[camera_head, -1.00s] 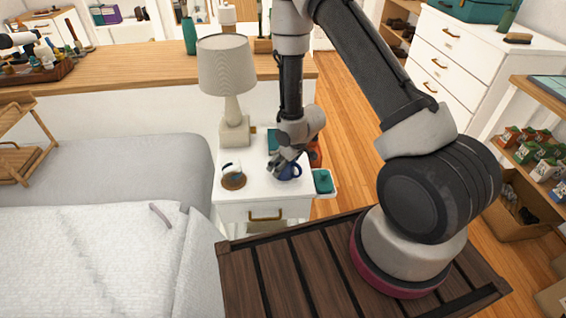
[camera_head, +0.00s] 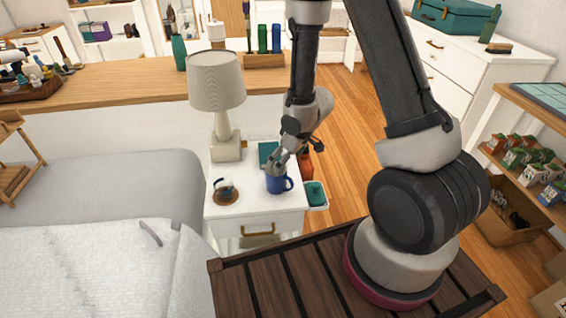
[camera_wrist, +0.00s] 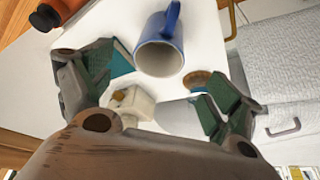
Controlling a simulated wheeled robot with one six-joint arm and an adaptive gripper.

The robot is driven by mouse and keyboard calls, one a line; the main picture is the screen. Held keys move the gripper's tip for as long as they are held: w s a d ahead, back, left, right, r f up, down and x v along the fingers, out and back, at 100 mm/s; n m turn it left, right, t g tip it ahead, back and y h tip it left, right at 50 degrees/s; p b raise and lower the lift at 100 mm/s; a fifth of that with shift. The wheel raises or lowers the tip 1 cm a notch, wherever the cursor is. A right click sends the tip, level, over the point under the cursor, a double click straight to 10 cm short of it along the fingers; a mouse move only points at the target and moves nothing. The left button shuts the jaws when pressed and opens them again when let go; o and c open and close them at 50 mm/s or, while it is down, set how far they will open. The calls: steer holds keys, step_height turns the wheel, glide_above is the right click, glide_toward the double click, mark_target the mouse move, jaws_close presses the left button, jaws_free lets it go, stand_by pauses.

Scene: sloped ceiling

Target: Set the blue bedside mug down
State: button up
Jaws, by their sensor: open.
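The blue mug (camera_head: 276,184) stands upright on the white bedside table (camera_head: 240,212), near its right side, with its handle to the right. It also shows in the wrist view (camera_wrist: 161,50), where I look into its empty white inside. My gripper (camera_head: 277,162) is just above and behind the mug in the head view. In the wrist view its two green-padded fingers (camera_wrist: 160,92) are spread wide, with nothing between them. The mug lies beyond the fingertips, apart from them.
A lamp (camera_head: 222,110) stands at the table's back left. A teal book (camera_head: 267,152) lies behind. An orange bottle (camera_wrist: 55,12) and a teal bin (camera_head: 316,195) are to the right. The bed is left.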

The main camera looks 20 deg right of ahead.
steer(key=s+d+r+m+h, duration=0.1)
steer(key=s+d+r, duration=0.1)
steer(key=d+r, duration=0.35)
steer(key=s+d+r+m+t+h, duration=0.1)
steer(key=s+d+r+m, duration=0.1)
steer(key=r, duration=0.7)
steer(key=s+d+r+m+h, duration=0.1)
steer(key=s+d+r, duration=0.15)
steer(key=r, duration=0.55)
steer(key=s+d+r+m, duration=0.1)
steer(key=s+r, duration=0.4)
steer(key=s, duration=0.4)
steer(key=s+d+r+m, duration=0.1)
steer(key=s+r, duration=0.5)
steer(key=s, duration=0.3)
steer(key=shift+s+d+m+g, duration=0.15)
steer(key=shift+d+m+g, duration=0.15)
steer(key=shift+d+m, duration=0.1)
